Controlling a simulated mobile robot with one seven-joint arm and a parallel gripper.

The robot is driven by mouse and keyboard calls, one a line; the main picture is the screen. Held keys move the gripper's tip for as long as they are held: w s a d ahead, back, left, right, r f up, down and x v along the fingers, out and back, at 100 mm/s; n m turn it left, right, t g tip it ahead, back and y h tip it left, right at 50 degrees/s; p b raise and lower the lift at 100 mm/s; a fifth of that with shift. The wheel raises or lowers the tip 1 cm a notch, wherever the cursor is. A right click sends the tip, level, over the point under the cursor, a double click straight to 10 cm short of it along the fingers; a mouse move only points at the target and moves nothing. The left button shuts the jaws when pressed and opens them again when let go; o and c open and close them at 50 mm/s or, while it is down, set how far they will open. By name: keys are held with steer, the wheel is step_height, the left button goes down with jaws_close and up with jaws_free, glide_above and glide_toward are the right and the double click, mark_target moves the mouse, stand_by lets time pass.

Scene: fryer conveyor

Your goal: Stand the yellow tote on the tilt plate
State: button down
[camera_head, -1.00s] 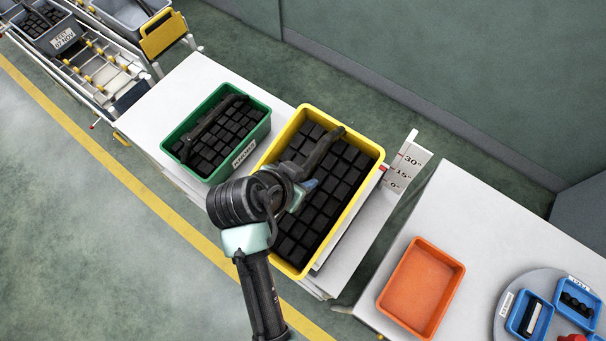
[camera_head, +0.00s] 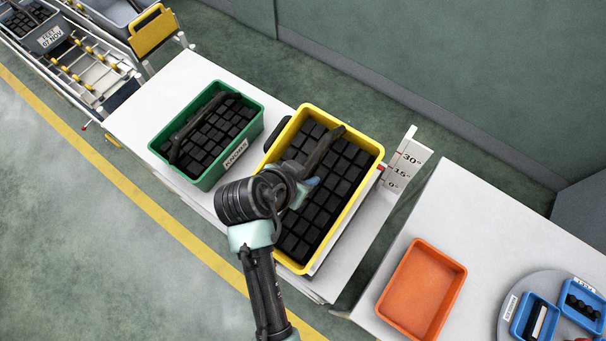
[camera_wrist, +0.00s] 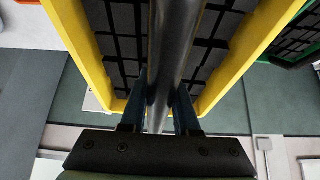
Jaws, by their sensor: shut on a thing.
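The yellow tote (camera_head: 370,172), filled with dark blocks, is over the right part of the white table. It also shows in the wrist view (camera_wrist: 71,28). My gripper (camera_head: 306,186) is above its middle, and its blue fingers (camera_wrist: 160,105) are shut on the tote's dark handle bar (camera_wrist: 175,55). A pale plate edge (camera_head: 350,220), seemingly the tilt plate, shows along the tote's right side, mostly hidden under it. An angle scale (camera_head: 402,168) marked 0, 15 and 30 stands there with a red pointer. I cannot tell whether the tote touches the plate.
A green tote (camera_head: 193,179) of dark blocks stands to the left on the white table (camera_head: 185,75), with a narrow gap. A second table to the right holds an orange tray (camera_head: 422,288) and a round stand with blue bins (camera_head: 530,318). A conveyor (camera_head: 85,75) is at upper left.

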steer(key=shift+w+d+f+b, duration=0.15)
steer(key=shift+w+f+b, duration=0.1)
steer(key=shift+f+b, duration=0.4)
steer(key=shift+w+d+f+b, duration=0.15)
steer(key=shift+w+f+b, duration=0.2)
steer(key=shift+f, duration=0.5)
steer(key=shift+f+b, duration=0.5)
steer(key=shift+f, duration=0.05)
steer(key=c, duration=0.6)
jaws_free()
steer(key=shift+s+f, duration=0.2)
steer(key=shift+f, duration=0.1)
steer(key=b+v, duration=0.2)
steer(key=v, duration=1.1)
steer(key=shift+r+b, duration=0.2)
steer(key=shift+b, duration=0.2)
